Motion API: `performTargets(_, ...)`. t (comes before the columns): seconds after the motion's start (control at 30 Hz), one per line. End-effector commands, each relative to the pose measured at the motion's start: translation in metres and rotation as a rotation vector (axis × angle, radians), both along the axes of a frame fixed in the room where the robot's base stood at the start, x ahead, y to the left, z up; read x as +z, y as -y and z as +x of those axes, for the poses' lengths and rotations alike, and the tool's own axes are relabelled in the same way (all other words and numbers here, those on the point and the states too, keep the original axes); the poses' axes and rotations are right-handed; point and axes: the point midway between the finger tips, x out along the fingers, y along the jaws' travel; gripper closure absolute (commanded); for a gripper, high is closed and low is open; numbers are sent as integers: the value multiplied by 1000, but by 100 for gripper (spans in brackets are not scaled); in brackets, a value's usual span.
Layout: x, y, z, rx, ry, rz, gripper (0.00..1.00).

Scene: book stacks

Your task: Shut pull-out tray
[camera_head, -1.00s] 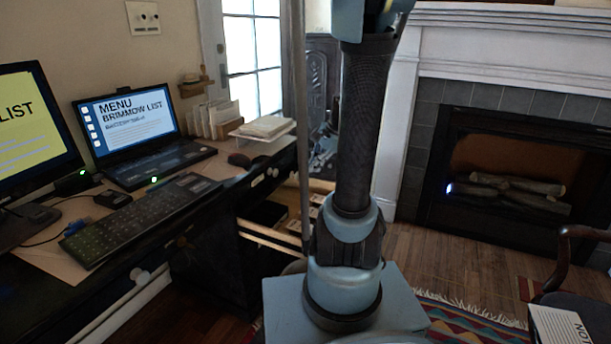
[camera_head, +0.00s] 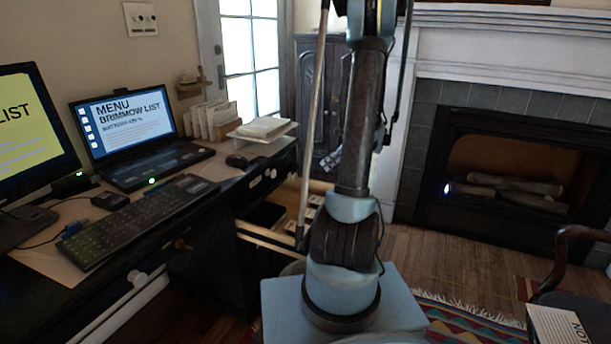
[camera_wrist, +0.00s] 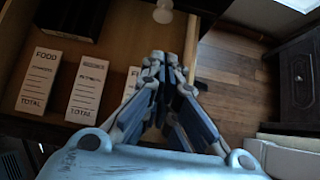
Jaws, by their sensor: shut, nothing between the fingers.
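The pull-out tray (camera_head: 268,239) is a light wooden drawer standing open under the right end of the dark desk, partly hidden by my arm. In the wrist view the tray (camera_wrist: 124,48) fills the upper left. Printed paper pads (camera_wrist: 89,88) and a dark box (camera_wrist: 73,17) lie in it. My gripper (camera_wrist: 162,59) is shut and empty. Its fingertips overlap the tray's right side in that view; I cannot tell whether they touch it.
The desk holds a laptop (camera_head: 130,136), a keyboard (camera_head: 136,219) and a white paper stand (camera_head: 263,131). A fireplace (camera_head: 515,180) is at the right, with a chair (camera_head: 570,285) in front.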

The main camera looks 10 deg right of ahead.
Motion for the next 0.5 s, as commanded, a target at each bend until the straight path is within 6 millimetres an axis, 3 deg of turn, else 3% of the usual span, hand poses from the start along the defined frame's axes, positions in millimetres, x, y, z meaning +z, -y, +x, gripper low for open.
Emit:
performTargets(0.17,-9,-5,5,-6,-3,7,100)
performTargets(0.5,-45,-35,27,-4,-2,5,100)
